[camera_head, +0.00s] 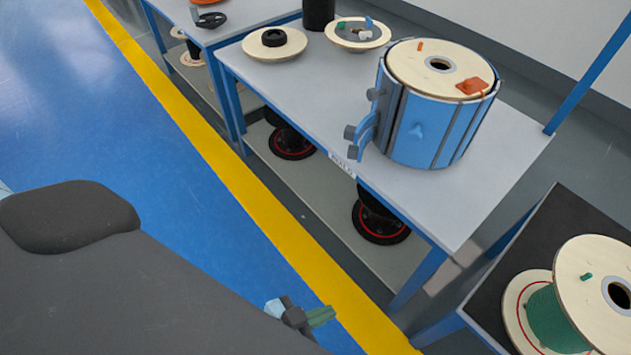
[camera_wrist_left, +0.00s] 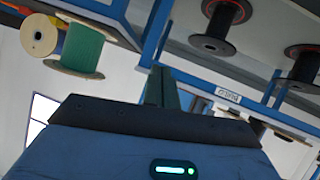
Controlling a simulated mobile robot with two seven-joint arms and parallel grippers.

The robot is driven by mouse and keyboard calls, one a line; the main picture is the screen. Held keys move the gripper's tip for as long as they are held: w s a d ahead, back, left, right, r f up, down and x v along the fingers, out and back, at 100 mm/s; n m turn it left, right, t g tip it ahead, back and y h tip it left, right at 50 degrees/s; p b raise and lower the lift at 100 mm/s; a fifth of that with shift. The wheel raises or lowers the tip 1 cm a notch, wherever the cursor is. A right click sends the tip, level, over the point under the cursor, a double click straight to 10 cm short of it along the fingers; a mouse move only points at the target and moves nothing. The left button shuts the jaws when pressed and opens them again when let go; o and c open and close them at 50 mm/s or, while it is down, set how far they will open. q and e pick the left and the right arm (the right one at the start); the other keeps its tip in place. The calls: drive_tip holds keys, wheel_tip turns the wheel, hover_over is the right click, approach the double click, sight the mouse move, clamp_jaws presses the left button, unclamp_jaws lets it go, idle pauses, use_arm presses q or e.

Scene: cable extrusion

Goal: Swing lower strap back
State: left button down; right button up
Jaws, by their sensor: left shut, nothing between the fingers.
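A blue drum-shaped casing (camera_head: 428,124) with a wooden reel top (camera_head: 408,62) stands on the near end of the grey table. On its left side a curved blue strap (camera_head: 366,131) with dark knobs sticks out, low down. The strap is not recognisable in that view. My right gripper is not in view.
The table (camera_head: 290,84) also bears a flat reel with a black ring (camera_head: 274,42) and a plate of small parts (camera_head: 357,34). Black spools (camera_head: 381,222) stand on its lower shelf. A green cable reel (camera_head: 556,318) is at the lower right. Blue floor is clear at left.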

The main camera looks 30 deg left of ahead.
use_arm(q)
drive_tip(key=w+a+r+n+t+y, duration=0.2)
drive_tip(key=w+y, duration=0.2)
drive_tip(key=w, duration=0.2)
drive_tip(key=w+a+r+n+t+y, duration=0.2)
drive_tip(key=w+n+y, duration=0.1)
drive_tip(key=w, duration=0.3)
drive_tip(key=w+a+r+n+t+y, duration=0.2)
drive_tip(key=w+y, duration=0.3)
drive_tip(key=w, duration=0.1)
drive_tip(key=shift+w+a+r+n+t, duration=0.2)
drive_tip(key=shift+a+r+n+t, duration=0.1)
drive_tip(key=shift+a+n, duration=0.1)
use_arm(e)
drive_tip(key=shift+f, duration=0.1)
